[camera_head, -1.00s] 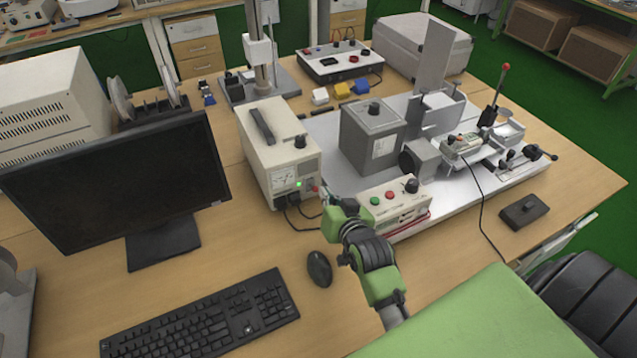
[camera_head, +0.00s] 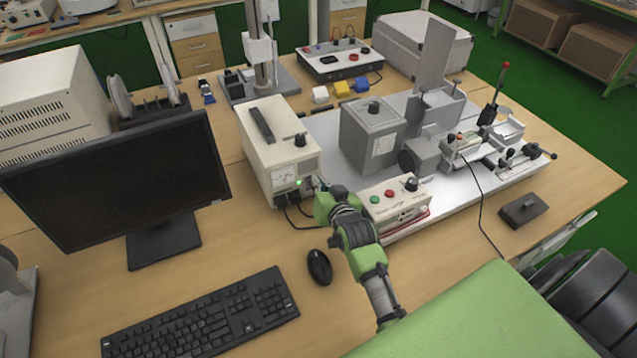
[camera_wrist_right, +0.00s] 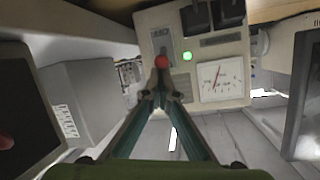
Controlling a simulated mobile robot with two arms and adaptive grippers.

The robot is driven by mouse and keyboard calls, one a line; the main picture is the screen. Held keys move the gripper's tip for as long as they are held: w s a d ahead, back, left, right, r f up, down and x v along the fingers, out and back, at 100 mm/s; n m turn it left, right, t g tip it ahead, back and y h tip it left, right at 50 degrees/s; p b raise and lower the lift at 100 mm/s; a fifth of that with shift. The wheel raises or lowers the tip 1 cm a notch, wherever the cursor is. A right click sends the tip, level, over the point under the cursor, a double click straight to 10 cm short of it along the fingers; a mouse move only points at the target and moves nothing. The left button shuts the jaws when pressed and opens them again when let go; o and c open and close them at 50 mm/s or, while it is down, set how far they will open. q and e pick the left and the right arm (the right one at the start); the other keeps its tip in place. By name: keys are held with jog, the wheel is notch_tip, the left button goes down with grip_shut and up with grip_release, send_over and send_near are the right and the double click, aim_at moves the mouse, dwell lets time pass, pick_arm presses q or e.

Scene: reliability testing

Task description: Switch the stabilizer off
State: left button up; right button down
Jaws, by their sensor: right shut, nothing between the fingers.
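The stabilizer is a cream box (camera_head: 275,150) with a dark handle and a knob on top. Its front panel has a gauge and a lit green lamp; the wrist view shows the panel (camera_wrist_right: 205,40), the lamp (camera_wrist_right: 187,57) and the gauge (camera_wrist_right: 222,80). A small round red part (camera_wrist_right: 162,62) sits beside the lamp. My right gripper (camera_wrist_right: 162,92) is shut and empty, its fingertips right by the red part; I cannot tell if they touch. In the head view my right gripper (camera_head: 319,192) is at the panel's lower right, its fingertips mostly hidden. My left gripper is not in view.
A control box (camera_head: 397,200) with green and red buttons stands close to the right of my wrist. A mouse (camera_head: 319,267) and keyboard (camera_head: 200,320) lie in front, and a monitor (camera_head: 120,185) stands left. Black cables hang below the stabilizer's panel.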

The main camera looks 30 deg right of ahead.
jog(key=shift+s+f+t+b, duration=0.3)
jog(key=shift+s+f+t, duration=0.05)
jog(key=shift+f, duration=0.15)
jog(key=shift+s+f+t+b, duration=0.3)
jog(key=shift+f+t, duration=0.05)
jog(key=shift+f, duration=0.15)
jog(key=v, duration=1.2)
jog(key=shift+a, duration=0.1)
